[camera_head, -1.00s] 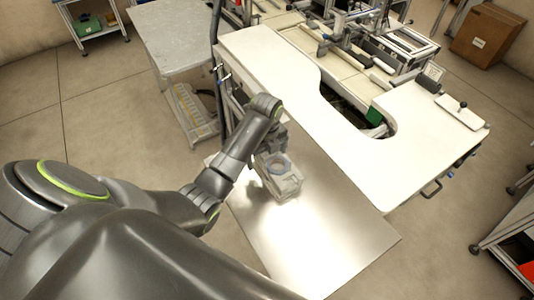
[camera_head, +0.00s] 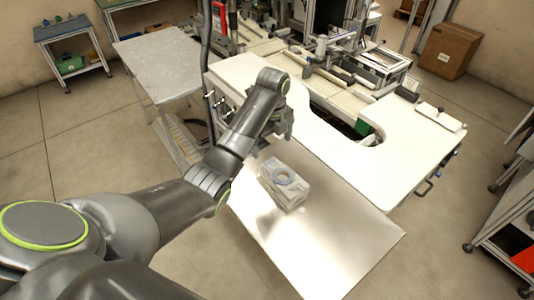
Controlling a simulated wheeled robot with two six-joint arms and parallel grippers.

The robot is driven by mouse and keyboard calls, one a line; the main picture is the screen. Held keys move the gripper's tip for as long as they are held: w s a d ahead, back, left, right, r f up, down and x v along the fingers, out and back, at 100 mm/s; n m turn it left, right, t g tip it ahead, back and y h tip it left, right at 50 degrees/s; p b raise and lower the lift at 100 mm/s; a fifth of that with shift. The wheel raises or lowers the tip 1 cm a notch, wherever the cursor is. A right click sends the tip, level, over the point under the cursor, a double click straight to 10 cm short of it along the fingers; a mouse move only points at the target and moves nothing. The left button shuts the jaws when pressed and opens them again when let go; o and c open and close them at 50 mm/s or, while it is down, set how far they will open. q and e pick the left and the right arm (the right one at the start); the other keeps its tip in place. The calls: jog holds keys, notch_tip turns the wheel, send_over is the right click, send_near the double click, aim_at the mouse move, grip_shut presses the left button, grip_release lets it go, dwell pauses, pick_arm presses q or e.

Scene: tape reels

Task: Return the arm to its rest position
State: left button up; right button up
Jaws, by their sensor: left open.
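My left arm comes in from the left, and its gripper (camera_head: 284,130) hangs above the far end of the metal table (camera_head: 335,235). The gripper is open, its fingers small and partly hidden by the wrist. Below and in front of it, apart from it, a pale block-like stack (camera_head: 292,196) with a round ring (camera_head: 284,175) on top stands on the metal table. I cannot make out the stack's parts. My right gripper is not in view.
A white worktop (camera_head: 400,150) with a curved cutout borders the metal table on the right. Machinery (camera_head: 335,65) stands behind it. A grey table (camera_head: 160,60) is at the upper left, and a cardboard box (camera_head: 449,50) is at the back right. The metal table's near part is bare.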

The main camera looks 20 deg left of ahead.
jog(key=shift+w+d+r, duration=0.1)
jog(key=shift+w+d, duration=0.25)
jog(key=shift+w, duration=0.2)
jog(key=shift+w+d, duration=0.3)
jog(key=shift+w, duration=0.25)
